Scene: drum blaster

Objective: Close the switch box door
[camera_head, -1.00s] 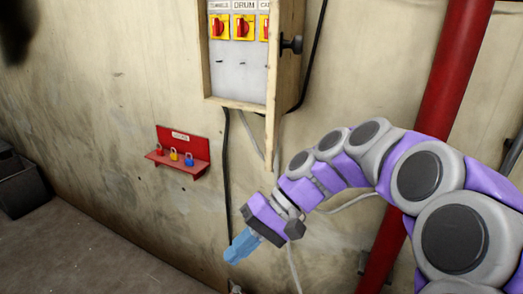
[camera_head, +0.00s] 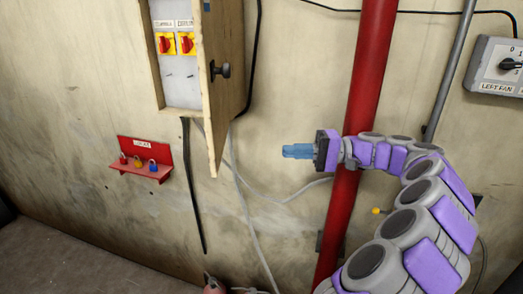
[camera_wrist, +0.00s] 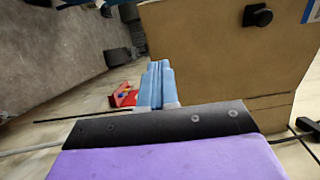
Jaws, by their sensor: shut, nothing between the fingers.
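The switch box (camera_head: 173,60) hangs on the wall at the upper left of the head view, with yellow and red switches inside. Its wooden door (camera_head: 222,90) stands open, swung out on the right side, with a dark knob (camera_head: 221,70) on its face. My gripper (camera_head: 284,151) is shut and empty, to the right of and below the door, pointing left and apart from it. In the wrist view the blue fingers (camera_wrist: 157,83) are together, and the door (camera_wrist: 225,60) with its knob (camera_wrist: 257,15) fills the upper right.
A red padlock shelf (camera_head: 144,160) is on the wall at the left. A red pipe (camera_head: 358,110) runs down the wall by my wrist. A grey fan switch box (camera_head: 497,68) is at the right. Cables hang below the switch box.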

